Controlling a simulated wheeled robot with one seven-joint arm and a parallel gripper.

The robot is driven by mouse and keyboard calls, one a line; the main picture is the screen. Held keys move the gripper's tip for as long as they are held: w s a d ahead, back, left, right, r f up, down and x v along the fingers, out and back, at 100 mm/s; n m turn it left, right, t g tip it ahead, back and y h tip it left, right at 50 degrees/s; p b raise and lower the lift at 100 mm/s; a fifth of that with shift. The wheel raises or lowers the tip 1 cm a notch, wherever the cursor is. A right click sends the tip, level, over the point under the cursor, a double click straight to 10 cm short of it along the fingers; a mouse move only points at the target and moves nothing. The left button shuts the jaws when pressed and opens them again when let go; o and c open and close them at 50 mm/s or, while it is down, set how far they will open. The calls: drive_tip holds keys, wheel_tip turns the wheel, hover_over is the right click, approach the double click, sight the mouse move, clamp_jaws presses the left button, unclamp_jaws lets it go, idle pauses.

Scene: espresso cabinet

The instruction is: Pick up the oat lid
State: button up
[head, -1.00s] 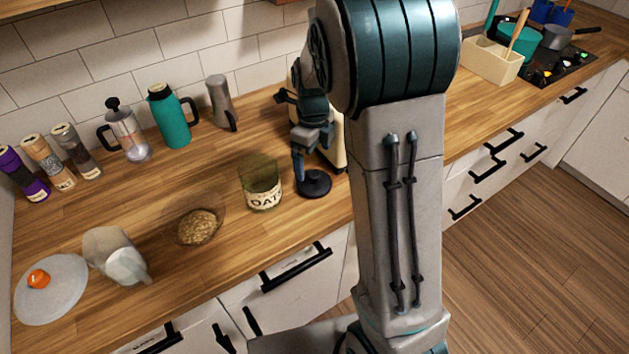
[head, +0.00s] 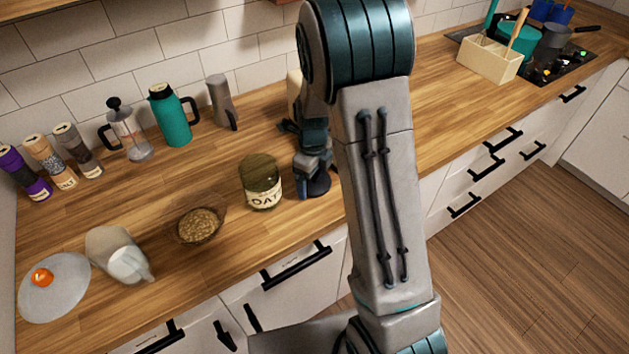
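The oat lid (head: 320,186) is a dark round disc lying on the wooden counter, just right of the glass jar labelled OATS (head: 261,183). The jar stands upright with no lid on it. My gripper (head: 304,188) is low over the left part of the lid, between it and the jar, and partly hides it. My gripper and arm links overlap here, so the gap between the fingers and any contact with the lid are unclear.
A teal flask (head: 170,115), French press (head: 128,130) and grey pitcher (head: 221,103) stand behind. A utensil box (head: 488,61) is at far right.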

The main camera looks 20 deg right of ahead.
drive_tip(key=c, duration=0.5)
